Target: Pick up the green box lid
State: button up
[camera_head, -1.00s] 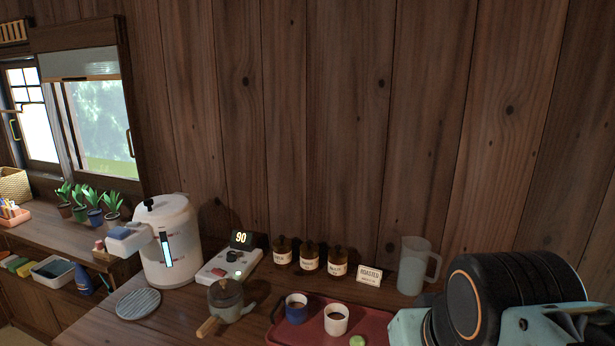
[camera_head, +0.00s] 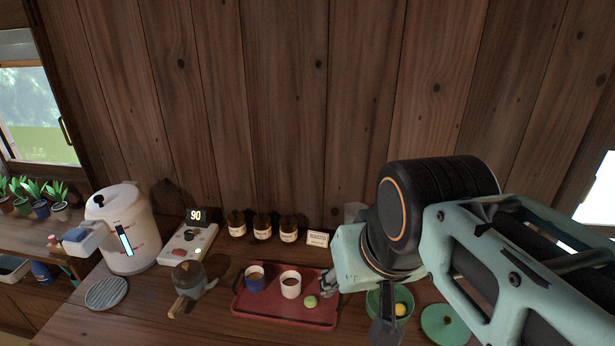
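The round green lid (camera_head: 444,325) lies on the wooden counter at the lower right, with a small knob on top. Left of it stands the open green box (camera_head: 374,302) with a yellow thing (camera_head: 400,309) inside. My arm reaches in from the right, above the box and the tray's right end. My gripper (camera_head: 358,306) is left of the lid and apart from it. It is partly hidden by my wrist, and its opening is unclear. A dark shape in front of the box may be one of its fingers.
A red tray (camera_head: 262,308) holds a blue cup (camera_head: 255,283), a white cup (camera_head: 291,289) and a green round item (camera_head: 310,301). Jars (camera_head: 262,228) and a sign (camera_head: 317,239) stand behind. A kettle (camera_head: 130,235), scale (camera_head: 187,245) and handled pot (camera_head: 190,278) are left.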

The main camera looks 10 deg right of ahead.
aim_at(440, 322)
jog(key=z, duration=1.35)
